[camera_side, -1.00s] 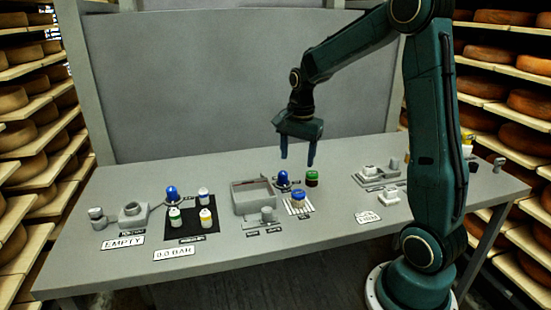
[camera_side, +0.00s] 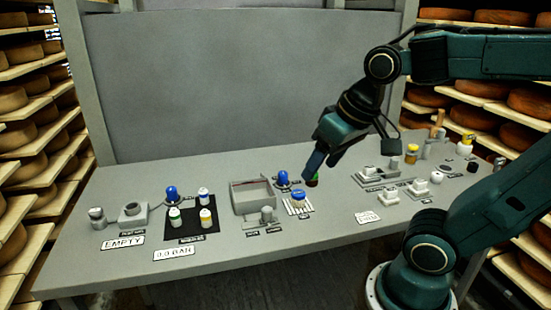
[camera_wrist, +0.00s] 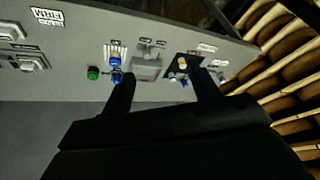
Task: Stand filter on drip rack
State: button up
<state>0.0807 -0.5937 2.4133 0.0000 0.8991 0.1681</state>
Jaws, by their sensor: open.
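The drip rack appears to be the small white slatted piece (camera_side: 290,210) right of centre on the table. It also shows in the wrist view (camera_wrist: 110,48). A blue-topped round piece (camera_side: 299,197), possibly the filter, is at the rack, seemingly upright on it. A second blue-capped piece (camera_side: 283,177) stands just behind it; I cannot tell for certain which is the filter. My gripper (camera_side: 312,172) is tilted downward above and behind the rack. In the wrist view its two fingers are apart with nothing held between them (camera_wrist: 165,82).
A green-capped jar (camera_side: 314,182) is partly hidden by my gripper. A grey open box (camera_side: 253,197) stands left of the rack. A black mat (camera_side: 191,226) with several small bottles lies farther left. Grey fixtures (camera_side: 368,173) stand to the right. The table's front strip is mostly clear.

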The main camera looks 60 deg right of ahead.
jog(key=shift+s+a+f+n+t, duration=0.15)
jog(key=shift+s+a+n, duration=0.15)
jog(key=shift+s+n, duration=0.2)
jog(key=shift+s+a+n+t, duration=0.1)
jog(key=shift+s+a+n, duration=0.15)
jog(key=shift+s+n, duration=0.3)
jog(key=shift+s+a+f+n+t, duration=0.15)
jog(key=shift+s+a+n, duration=0.2)
jog(key=shift+s, duration=0.25)
